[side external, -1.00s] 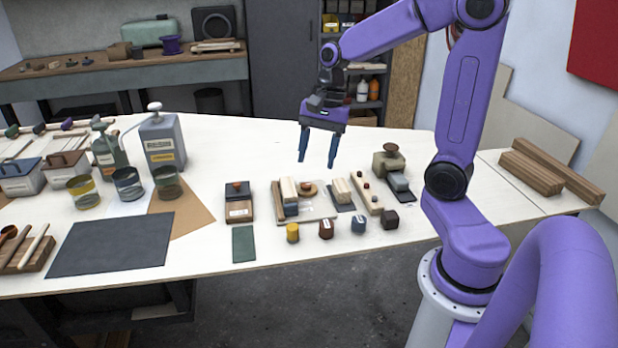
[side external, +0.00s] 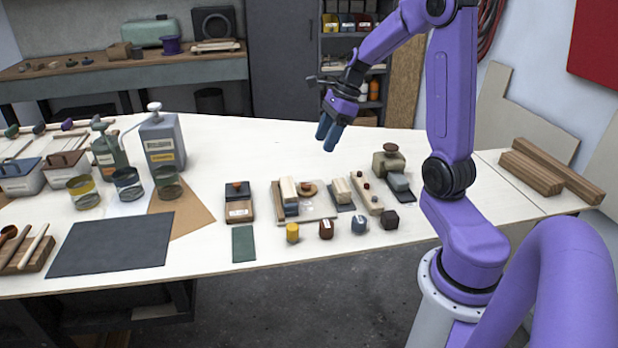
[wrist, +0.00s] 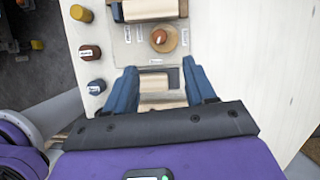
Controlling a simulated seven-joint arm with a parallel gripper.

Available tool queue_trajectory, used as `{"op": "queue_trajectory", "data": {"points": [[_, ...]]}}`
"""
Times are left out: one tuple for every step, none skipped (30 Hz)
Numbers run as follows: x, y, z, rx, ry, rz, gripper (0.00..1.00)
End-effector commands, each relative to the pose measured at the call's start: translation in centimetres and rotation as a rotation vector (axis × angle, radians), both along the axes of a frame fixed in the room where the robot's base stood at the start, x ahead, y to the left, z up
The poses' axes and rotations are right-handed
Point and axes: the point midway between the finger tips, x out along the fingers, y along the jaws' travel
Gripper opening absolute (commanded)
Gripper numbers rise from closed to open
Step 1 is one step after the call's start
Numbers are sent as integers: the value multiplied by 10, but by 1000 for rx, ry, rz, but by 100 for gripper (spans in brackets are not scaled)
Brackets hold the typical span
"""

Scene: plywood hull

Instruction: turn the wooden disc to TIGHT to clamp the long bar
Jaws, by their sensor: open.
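The wooden disc (side external: 308,188) is round and light brown with a darker knob. It lies on a pale board (side external: 318,213), and in the wrist view the disc (wrist: 163,39) has small white labels around it, too small to read. A pale wooden bar (side external: 289,190) stands on the same board just left of the disc; its end shows at the top of the wrist view (wrist: 150,9). I cannot tell whether it is clamped. My gripper (side external: 326,143) is open and empty, well above the table and behind the board. In the wrist view my fingers (wrist: 160,72) are spread, with the disc beyond them.
A pale block (side external: 341,190) and a strip with dark knobs (side external: 367,195) stand right of the board. Several small coloured pieces (side external: 326,229) line the front. A dark box (side external: 238,202) is to the left. The table behind the board is clear.

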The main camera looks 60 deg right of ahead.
Motion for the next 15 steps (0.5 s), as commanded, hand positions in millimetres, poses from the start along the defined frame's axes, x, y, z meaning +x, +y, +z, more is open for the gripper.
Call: {"op": "queue_trajectory", "data": {"points": [[1,4,-10,3,7,2,55],[2,6,-15,3,7,2,55],[5,8,-22,3,6,3,55],[6,9,-27,3,5,2,55],[7,11,-33,3,7,2,55],[8,13,-40,2,7,2,55],[10,15,-45,3,6,3,55],[12,16,-50,3,6,3,55],[13,19,-57,3,6,3,55],[15,20,-62,1,6,3,55],[16,22,-68,1,8,3,55],[18,24,-74,2,5,3,55],[19,26,-78,3,5,3,55],[20,27,-83,2,6,2,55],[22,29,-89,0,5,3,55]]}}
